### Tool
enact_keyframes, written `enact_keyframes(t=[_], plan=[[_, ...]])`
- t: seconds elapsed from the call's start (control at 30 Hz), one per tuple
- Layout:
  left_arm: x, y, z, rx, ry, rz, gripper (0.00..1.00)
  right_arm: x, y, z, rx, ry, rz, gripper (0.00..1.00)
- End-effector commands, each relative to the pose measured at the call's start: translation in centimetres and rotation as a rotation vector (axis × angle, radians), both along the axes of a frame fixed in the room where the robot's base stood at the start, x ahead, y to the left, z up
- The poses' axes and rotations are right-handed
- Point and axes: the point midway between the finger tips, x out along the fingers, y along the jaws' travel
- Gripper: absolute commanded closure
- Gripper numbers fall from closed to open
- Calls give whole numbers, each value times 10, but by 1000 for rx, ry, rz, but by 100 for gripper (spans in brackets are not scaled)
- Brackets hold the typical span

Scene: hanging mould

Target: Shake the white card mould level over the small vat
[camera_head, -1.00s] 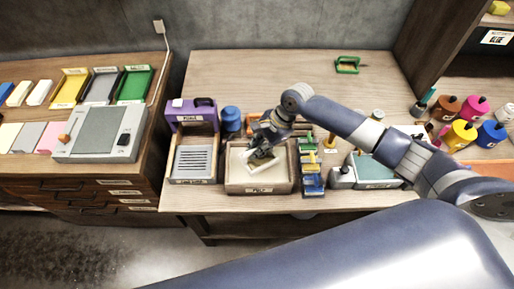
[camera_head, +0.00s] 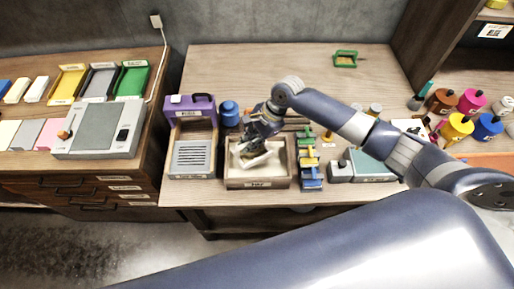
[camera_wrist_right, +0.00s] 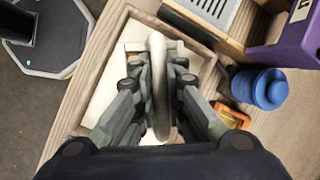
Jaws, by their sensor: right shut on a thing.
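My right gripper (camera_head: 254,149) is shut on the white card mould (camera_head: 262,160) above the small vat (camera_head: 258,184). In the right wrist view the fingers (camera_wrist_right: 158,75) close on a pale, rounded part of the mould (camera_wrist_right: 159,105), seen nearly edge-on. The vat is a wooden box with pale liquid inside; its rim (camera_wrist_right: 195,32) also shows in the wrist view. In the head view the mould looks tilted, and the gripper hides part of it. I cannot tell whether it touches the liquid. My left gripper is not in view.

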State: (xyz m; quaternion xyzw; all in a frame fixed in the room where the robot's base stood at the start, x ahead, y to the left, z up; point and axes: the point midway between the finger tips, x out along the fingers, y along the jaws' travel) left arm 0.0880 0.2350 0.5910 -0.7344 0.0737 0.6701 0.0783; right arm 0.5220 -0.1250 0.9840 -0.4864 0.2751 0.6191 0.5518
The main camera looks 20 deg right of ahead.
Motion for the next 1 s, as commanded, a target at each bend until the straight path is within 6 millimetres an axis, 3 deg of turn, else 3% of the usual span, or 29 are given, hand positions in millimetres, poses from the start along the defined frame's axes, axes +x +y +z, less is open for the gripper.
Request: enact_keyframes(t=[0.27,0.63,1.0], plan=[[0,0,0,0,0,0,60,0,-2,0,-2,0,-2,100],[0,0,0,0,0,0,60,-10,-34,0,-2,1,-3,100],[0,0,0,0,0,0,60,-9,-33,0,0,-1,0,100]])
